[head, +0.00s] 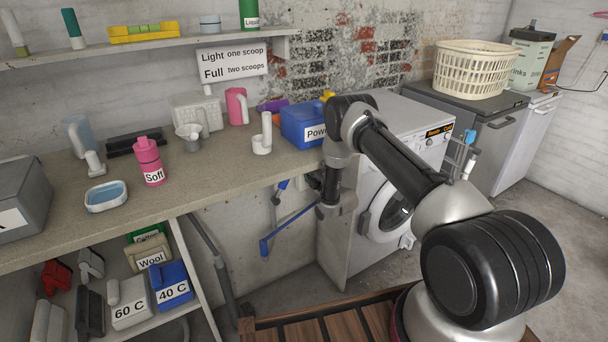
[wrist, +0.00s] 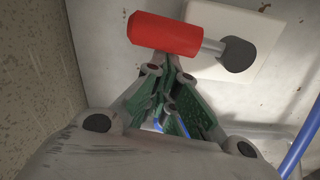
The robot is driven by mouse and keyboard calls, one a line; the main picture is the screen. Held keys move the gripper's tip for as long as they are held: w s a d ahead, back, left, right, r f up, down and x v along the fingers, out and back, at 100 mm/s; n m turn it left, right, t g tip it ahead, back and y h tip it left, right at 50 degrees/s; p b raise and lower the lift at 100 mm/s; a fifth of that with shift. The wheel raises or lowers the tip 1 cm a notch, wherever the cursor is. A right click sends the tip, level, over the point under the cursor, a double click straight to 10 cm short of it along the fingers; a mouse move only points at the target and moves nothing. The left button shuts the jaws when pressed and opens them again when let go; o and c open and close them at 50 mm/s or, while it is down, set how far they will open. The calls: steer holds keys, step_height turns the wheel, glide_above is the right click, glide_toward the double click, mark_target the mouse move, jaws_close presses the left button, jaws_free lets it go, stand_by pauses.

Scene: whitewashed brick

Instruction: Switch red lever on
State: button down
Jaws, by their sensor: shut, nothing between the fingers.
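The red lever (wrist: 165,33) shows in the wrist view as a thick red grip on a short metal shaft. The shaft runs right to a dark round pivot (wrist: 238,54) on a white wall box (wrist: 218,38). The lever lies roughly sideways in that picture. My gripper (wrist: 172,68) is shut and empty, its tips just below the red grip in the picture. I cannot tell whether they touch it. In the head view the lever is not seen; my arm and the counter cover that area.
The speckled counter (head: 222,164) edge runs close along the left of the wrist view. A blue pipe (wrist: 302,145) is at the lower right there. In the head view a washing machine (head: 345,240) stands right of my wrist, and a blue-handled bar (head: 285,230) sits below the counter.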

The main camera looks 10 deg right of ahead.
steer(key=shift+w+d+r+m, duration=0.15)
steer(key=shift+d+m, duration=0.05)
steer(key=shift+d, duration=0.2)
steer(key=shift+w+d+r+m, duration=0.1)
steer(key=shift+d+m, duration=0.1)
steer(key=shift+d, duration=0.15)
stand_by(0.3)
